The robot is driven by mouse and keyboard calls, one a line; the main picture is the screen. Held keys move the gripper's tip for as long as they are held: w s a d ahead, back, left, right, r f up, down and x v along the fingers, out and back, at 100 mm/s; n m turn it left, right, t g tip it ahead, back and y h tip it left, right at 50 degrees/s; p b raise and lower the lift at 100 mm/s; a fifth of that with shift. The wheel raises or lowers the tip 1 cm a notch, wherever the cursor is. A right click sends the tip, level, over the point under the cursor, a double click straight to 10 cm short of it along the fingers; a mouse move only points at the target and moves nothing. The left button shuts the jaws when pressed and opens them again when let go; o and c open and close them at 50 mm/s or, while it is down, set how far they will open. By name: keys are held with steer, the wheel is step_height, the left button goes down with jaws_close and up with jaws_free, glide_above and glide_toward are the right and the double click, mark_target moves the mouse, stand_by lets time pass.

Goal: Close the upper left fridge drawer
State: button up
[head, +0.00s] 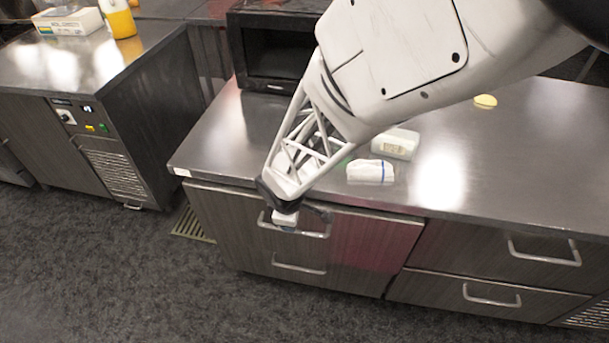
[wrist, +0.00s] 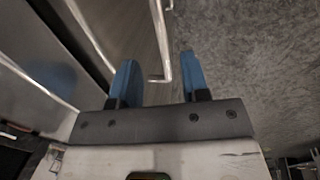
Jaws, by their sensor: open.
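The upper left fridge drawer (head: 375,235) is under the left part of the steel counter. In the wrist view its front (wrist: 130,30) stands out a little, with a dark gap between its bright top edge and the counter edge. Its metal bar handle (head: 318,234) is partly hidden by my gripper in the head view. My gripper (head: 285,222) is at this handle, pointing down. In the wrist view its two blue fingers (wrist: 160,75) are apart, and the end of the handle (wrist: 163,60) shows between them. I cannot tell whether they touch it.
The lower left drawer handle (head: 298,266) is just below. Two more drawers with handles (head: 543,254) are to the right. The counter (head: 500,130) holds a white carton (head: 395,144), a white wrapped item (head: 370,172) and a black oven (head: 275,50). The floor (head: 110,270) in front is clear.

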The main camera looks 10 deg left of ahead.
steer(key=shift+s+r, duration=0.1)
steer(key=shift+r, duration=0.35)
steer(key=shift+f, duration=0.1)
steer(key=c, duration=0.4)
steer(key=shift+s+d+f, duration=0.1)
steer(key=shift+s+f, duration=0.15)
steer(key=shift+c, duration=1.2)
steer(key=s+f+n+h, duration=0.1)
steer(key=s+d+f+h, duration=0.1)
steer(key=f, duration=0.1)
steer(key=s+d+f+n+h, duration=0.1)
steer(key=f, duration=0.1)
steer(key=shift+s+d+f+n+h, duration=0.1)
steer(key=shift+s+n+h, duration=0.15)
steer(key=shift+n+h, duration=0.05)
jaws_close()
step_height(320, 180, down, 6)
steer(key=s+d+n+t+h, duration=0.2)
steer(key=n+t+h, duration=0.3)
steer(key=n+t, duration=0.3)
steer(key=s+a+f+n+t+y, duration=0.3)
steer(key=s+a+n+t+y, duration=0.1)
steer(key=a+n+t+y, duration=0.3)
steer(key=shift+s+a+t+y, duration=0.3)
steer(key=shift+t+y, duration=0.1)
steer(key=shift+y, duration=0.4)
